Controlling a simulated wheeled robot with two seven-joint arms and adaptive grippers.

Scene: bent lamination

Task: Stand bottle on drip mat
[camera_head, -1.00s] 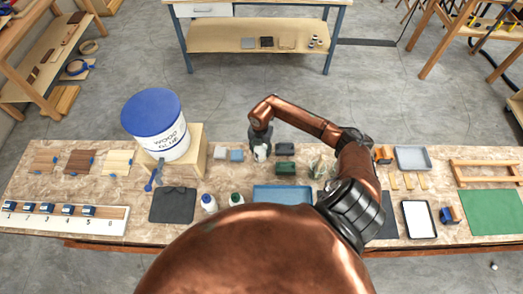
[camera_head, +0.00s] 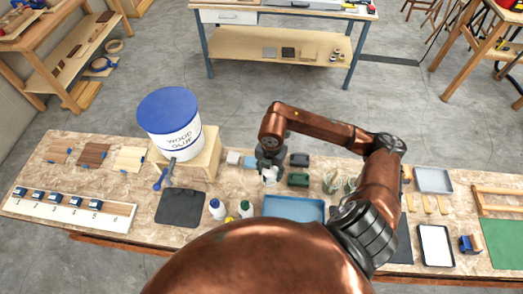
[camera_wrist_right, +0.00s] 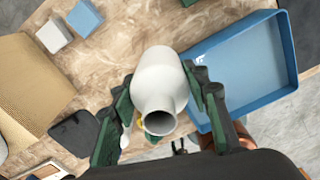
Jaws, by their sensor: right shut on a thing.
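My right gripper (camera_head: 270,162) is shut on a white bottle (camera_head: 269,177) near the middle of the table. In the right wrist view the bottle (camera_wrist_right: 160,82) sits between the two dark green fingers (camera_wrist_right: 158,88), its open neck facing the camera. I cannot tell how high its base is above the table. The dark drip mat (camera_head: 180,208) lies flat and bare to the left of the bottle, in front of the glue tub's stand. Part of it shows in the right wrist view (camera_wrist_right: 73,132). My left gripper is not in view.
A blue-lidded glue tub (camera_head: 168,122) with a tap stands on a wooden stand (camera_head: 211,151). Two small capped bottles (camera_head: 217,208) stand right of the mat. A blue tray (camera_head: 293,208) lies right of them.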

